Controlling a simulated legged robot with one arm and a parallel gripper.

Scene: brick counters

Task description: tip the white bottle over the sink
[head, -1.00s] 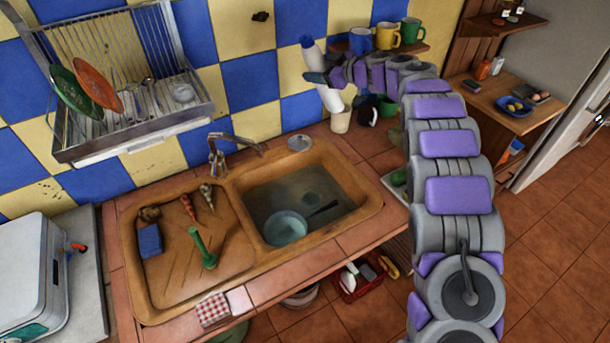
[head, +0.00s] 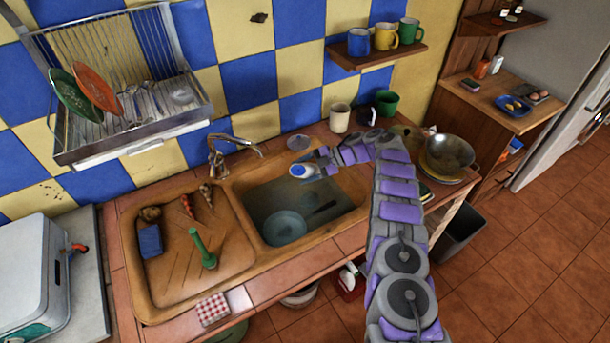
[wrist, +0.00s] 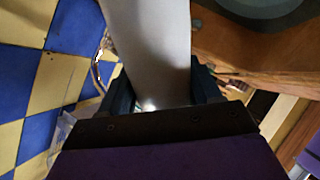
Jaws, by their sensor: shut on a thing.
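My gripper (head: 325,162) is shut on the white bottle (head: 303,170), which has a blue end that faces my head camera. The bottle is over the right basin of the sink (head: 357,203), near its back edge. It looks strongly tilted or lying over. In the wrist view the white bottle (wrist: 155,45) fills the space between the two dark fingers of my gripper (wrist: 163,95). Whether anything flows out of it cannot be seen.
The basin holds a bowl (head: 284,228). The faucet (head: 228,148) stands left of the bottle. A cream cup (head: 340,117) and a green mug (head: 386,103) stand behind my arm. A metal bowl (head: 447,153) is at the right end. A mug shelf (head: 350,62) hangs above.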

